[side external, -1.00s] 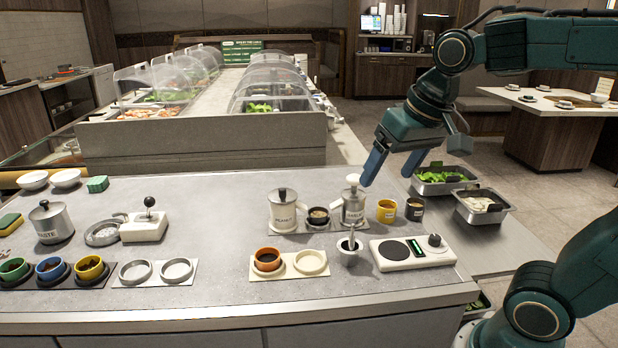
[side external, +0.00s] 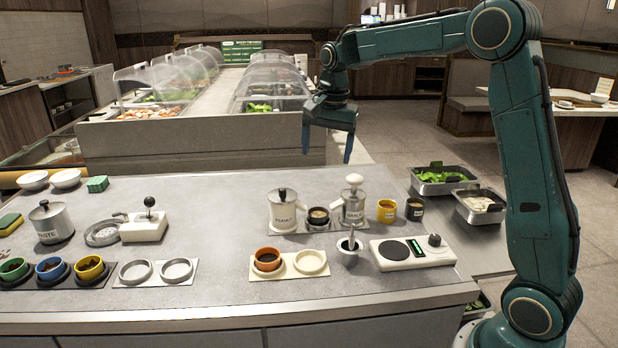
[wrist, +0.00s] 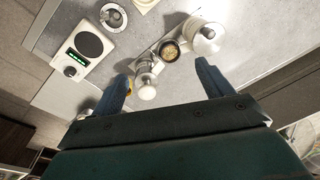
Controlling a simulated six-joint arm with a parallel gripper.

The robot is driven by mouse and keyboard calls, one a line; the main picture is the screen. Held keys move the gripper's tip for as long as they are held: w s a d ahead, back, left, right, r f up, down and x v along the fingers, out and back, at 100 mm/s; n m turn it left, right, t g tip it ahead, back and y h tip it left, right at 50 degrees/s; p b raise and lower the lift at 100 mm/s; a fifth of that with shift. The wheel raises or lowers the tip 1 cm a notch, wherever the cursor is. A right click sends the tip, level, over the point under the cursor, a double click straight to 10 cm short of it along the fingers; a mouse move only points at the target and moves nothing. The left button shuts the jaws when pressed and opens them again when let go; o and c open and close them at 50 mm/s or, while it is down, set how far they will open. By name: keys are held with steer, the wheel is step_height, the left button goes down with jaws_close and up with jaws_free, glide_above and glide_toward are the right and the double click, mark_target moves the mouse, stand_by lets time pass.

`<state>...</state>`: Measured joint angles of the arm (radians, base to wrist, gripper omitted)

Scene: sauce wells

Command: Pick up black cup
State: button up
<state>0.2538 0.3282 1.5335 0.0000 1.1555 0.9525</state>
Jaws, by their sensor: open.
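A black cup with pale brown contents (side external: 318,217) stands on a light holder between the peanut pot (side external: 283,212) and the garlic pot (side external: 353,206). In the wrist view this black cup (wrist: 169,51) lies just beyond the gap between my fingertips, with a pot on each side. Another dark cup, with a label (side external: 415,209), stands right of a yellow cup (side external: 386,210); I cannot make it out in the wrist view. My gripper (side external: 327,156) is open and empty, fingers down, high above the counter's back edge. My fingers also show in the wrist view (wrist: 162,70).
A scale (side external: 412,252), a mortar with pestle (side external: 349,250) and a holder with an orange cup (side external: 267,259) stand in front of the pots. Metal trays of food (side external: 440,187) are at the right. The counter between the joystick box (side external: 144,227) and peanut pot is clear.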

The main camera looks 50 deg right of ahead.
steer(key=w+d+f+m+g, duration=0.1)
steer(key=w+d+f+m, duration=0.3)
steer(key=w+d+f, duration=0.2)
step_height(320, 180, down, 3)
steer(key=shift+w+d+r+m, duration=0.1)
steer(key=shift+w+d+m, duration=0.25)
steer(key=shift+d+m, duration=0.05)
glide_above(318, 208)
steer(key=s+a, duration=0.2)
step_height(318, 208, down, 8)
steer(key=shift+f, duration=0.3)
steer(key=shift+w+f, duration=0.2)
steer(key=shift+f, duration=2.4)
